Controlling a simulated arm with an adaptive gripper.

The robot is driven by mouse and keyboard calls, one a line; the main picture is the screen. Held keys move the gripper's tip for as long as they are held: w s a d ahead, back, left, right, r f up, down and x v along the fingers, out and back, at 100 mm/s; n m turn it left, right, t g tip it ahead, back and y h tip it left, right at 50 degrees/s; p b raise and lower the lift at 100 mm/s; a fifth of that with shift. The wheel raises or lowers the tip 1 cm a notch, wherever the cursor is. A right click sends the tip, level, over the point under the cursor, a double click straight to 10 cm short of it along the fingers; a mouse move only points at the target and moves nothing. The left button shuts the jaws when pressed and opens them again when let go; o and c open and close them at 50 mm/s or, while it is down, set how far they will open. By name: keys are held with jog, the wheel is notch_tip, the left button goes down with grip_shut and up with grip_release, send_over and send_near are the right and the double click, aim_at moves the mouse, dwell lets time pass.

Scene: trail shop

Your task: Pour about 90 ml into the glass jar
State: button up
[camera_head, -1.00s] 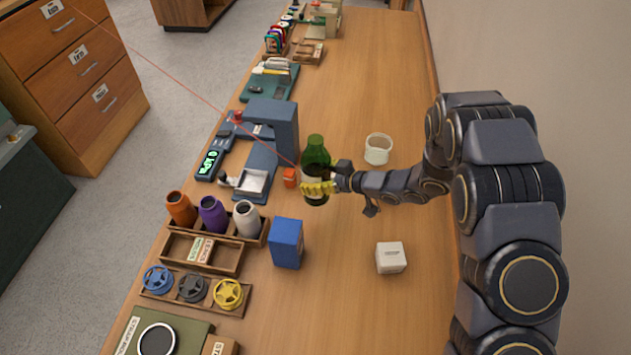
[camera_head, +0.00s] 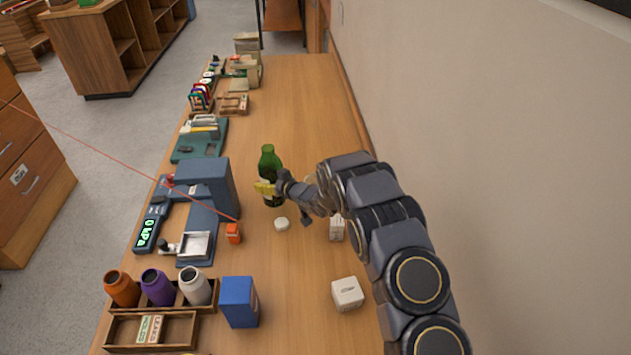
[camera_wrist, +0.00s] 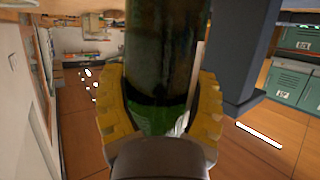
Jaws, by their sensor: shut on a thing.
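The green bottle (camera_head: 269,163) is upright over the wooden counter in the head view; I cannot tell whether its base touches the wood. My gripper (camera_head: 265,187) is shut around it with yellow fingers, from the right side. In the wrist view, the bottle (camera_wrist: 163,60) stands between both yellow fingers of my gripper (camera_wrist: 160,100). The glass jar (camera_head: 309,179) is mostly hidden behind my arm, just right of the bottle; only a pale sliver shows. What is in the jar cannot be seen.
A small white round piece (camera_head: 281,223) lies in front of the bottle. White boxes (camera_head: 347,293) stand near my arm. A blue-grey press-like device (camera_head: 207,185), an orange block (camera_head: 233,233) and a blue box (camera_head: 239,301) stand left. The counter behind the bottle is clear.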

aim_at(271, 178)
jog(key=shift+w+d+f+m+t+h, duration=0.35)
jog(key=shift+w+f+m+h, duration=0.2)
jog(key=shift+w+f, duration=0.15)
jog(key=shift+w+d+f+m+t+h, duration=0.25)
jog(key=shift+w+d+f+m+h, duration=0.1)
jog(key=shift+w+f+m+h, duration=0.35)
jog(key=shift+w+r+y, duration=0.1)
jog(key=shift+r+y, duration=0.05)
jog(key=shift+y, duration=0.1)
jog(key=shift+m+y, duration=0.8)
jog(key=shift+m, duration=0.35)
jog(key=m+y, duration=0.1)
jog(key=r+m+t, duration=0.1)
jog(key=m, duration=0.1)
jog(key=r+m+t+y, duration=0.1)
jog(key=m, duration=0.1)
jog(key=shift+a+y, duration=0.3)
jog(key=shift+a, duration=0.05)
jog(key=shift+a+f+m+t, duration=0.15)
jog(key=shift+a+m+t, duration=0.15)
jog(key=shift+m, duration=0.3)
jog(key=shift+a+f+m+t+y, duration=0.2)
jog(key=shift+f+m+t+y, duration=0.25)
jog(key=shift+m, duration=0.65)
jog(key=shift+d+f+m+t, duration=0.25)
jog(key=shift+f+m, duration=0.2)
jog(key=shift+m, duration=0.15)
